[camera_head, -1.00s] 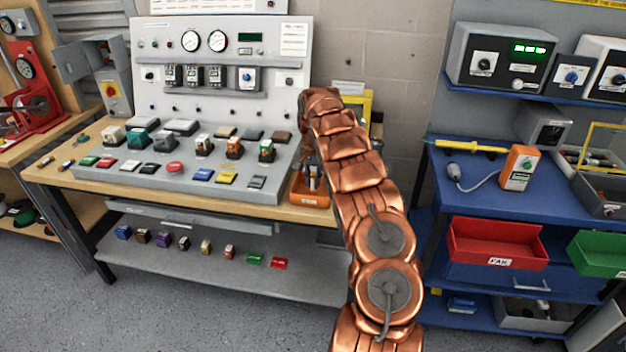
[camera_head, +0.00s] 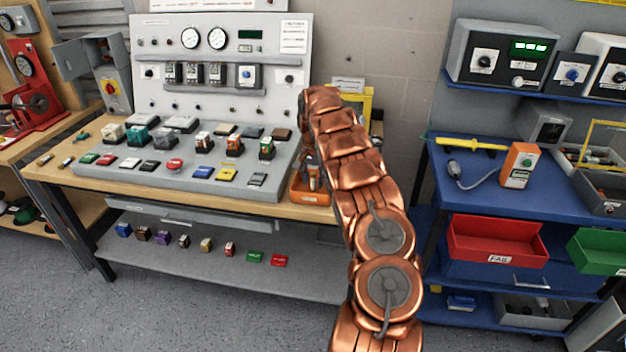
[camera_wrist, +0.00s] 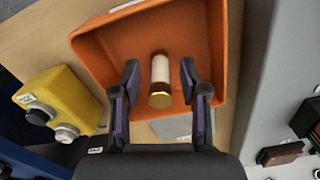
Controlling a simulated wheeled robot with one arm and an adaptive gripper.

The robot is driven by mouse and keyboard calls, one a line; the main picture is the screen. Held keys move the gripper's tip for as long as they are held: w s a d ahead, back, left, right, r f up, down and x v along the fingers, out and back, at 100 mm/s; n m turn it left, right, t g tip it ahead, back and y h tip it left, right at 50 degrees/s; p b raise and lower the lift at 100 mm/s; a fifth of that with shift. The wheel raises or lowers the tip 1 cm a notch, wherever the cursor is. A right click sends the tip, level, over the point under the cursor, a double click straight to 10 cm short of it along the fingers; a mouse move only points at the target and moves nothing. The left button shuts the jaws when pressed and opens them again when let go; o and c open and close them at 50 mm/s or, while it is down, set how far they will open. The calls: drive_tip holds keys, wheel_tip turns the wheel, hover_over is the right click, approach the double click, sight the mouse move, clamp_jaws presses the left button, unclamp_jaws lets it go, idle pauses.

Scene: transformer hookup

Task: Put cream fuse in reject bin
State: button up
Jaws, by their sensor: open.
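The cream fuse (camera_wrist: 161,72), a pale cylinder with a gold end cap, shows in the wrist view inside the outline of an orange bin (camera_wrist: 102,50). Whether it rests on the bin floor or is above it I cannot tell. My gripper (camera_wrist: 160,80) is open over the bin, with one finger on each side of the fuse and a visible gap on both sides. In the head view the orange bin (camera_head: 318,198) stands at the right end of the wooden bench, partly hidden by my arm. The gripper cannot be made out there.
A yellow device with knobs (camera_wrist: 55,95) stands left of the bin in the wrist view. A grey sloped panel (camera_head: 225,182) with several parts is left of the bin in the head view. A red FAIL bin (camera_head: 490,262) hangs on the blue bench at the right.

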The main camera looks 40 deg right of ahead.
sight(313, 173)
wheel_tip(313, 173, up, 10)
drive_tip(key=shift+w+r+b, duration=0.1)
drive_tip(key=shift+r+b, duration=0.05)
drive_tip(key=shift+b, duration=0.5)
drive_tip(key=shift+r, duration=0.95)
drive_tip(key=s+a+r+n, duration=0.2)
drive_tip(key=s+a+r, duration=0.15)
drive_tip(key=a, duration=0.55)
drive_tip(key=s+a+r+n+g, duration=0.1)
drive_tip(key=s+a+r+n, duration=0.2)
drive_tip(key=a, duration=0.6)
drive_tip(key=s+a+r+n, duration=0.1)
drive_tip(key=s+a+r, duration=0.25)
drive_tip(key=a, duration=0.55)
drive_tip(key=s+a+f+n, duration=0.2)
drive_tip(key=s+a, duration=0.3)
drive_tip(key=s, duration=0.4)
drive_tip(key=s+a+f+n, duration=0.3)
drive_tip(key=s+a, duration=0.3)
drive_tip(key=s, duration=0.4)
drive_tip(key=s+a+f+n, duration=0.3)
drive_tip(key=s+a, duration=0.3)
drive_tip(key=s, duration=0.4)
drive_tip(key=shift+f+g, duration=0.4)
drive_tip(key=shift+f, duration=0.05)
